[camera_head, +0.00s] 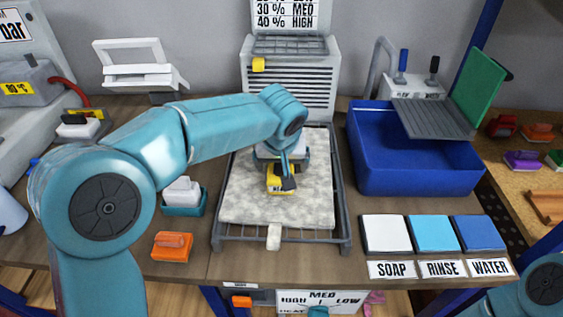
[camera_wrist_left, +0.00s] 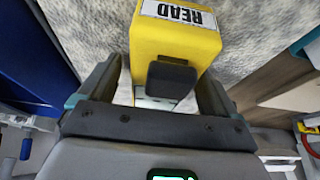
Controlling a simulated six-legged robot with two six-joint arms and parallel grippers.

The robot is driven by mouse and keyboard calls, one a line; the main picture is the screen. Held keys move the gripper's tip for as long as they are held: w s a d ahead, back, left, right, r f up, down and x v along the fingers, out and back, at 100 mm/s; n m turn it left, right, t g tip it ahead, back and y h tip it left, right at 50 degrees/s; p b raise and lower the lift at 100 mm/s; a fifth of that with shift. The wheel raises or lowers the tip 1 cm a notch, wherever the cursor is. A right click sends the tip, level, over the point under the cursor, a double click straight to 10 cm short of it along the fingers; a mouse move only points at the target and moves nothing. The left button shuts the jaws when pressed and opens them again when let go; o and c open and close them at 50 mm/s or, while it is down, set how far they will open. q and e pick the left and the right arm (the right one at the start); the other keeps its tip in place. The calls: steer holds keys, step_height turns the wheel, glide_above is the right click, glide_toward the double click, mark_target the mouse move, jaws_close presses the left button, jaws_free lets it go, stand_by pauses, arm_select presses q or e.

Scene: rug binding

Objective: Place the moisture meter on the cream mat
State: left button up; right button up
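The yellow moisture meter (camera_head: 279,180) is on the cream mat (camera_head: 265,208), near its middle in the head view. In the left wrist view the meter (camera_wrist_left: 175,40) shows a READ label and a dark block, with the speckled mat (camera_wrist_left: 90,25) behind it. My left gripper (camera_head: 283,165) is at the meter. In the wrist view its two fingers (camera_wrist_left: 158,95) stand apart on either side of the meter's near end, with a narrow gap showing at the left finger. The arm hides part of the meter in the head view. My right gripper is out of view.
A grey wire rack (camera_head: 347,215) surrounds the mat. A blue bin (camera_head: 415,165) stands at the right, above white, light-blue and blue pads (camera_head: 433,234). An orange item (camera_head: 172,247) and a teal tray (camera_head: 184,208) are at the left. A vented grey machine (camera_head: 290,85) stands behind.

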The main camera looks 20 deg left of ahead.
arm_select(q)
steer(key=shift+s+r, duration=0.1)
steer(key=shift+r, duration=0.4)
steer(key=p+v, duration=0.1)
steer(key=v, duration=0.9)
steer(key=shift+v, duration=0.85)
steer(key=shift+s+f, duration=0.1)
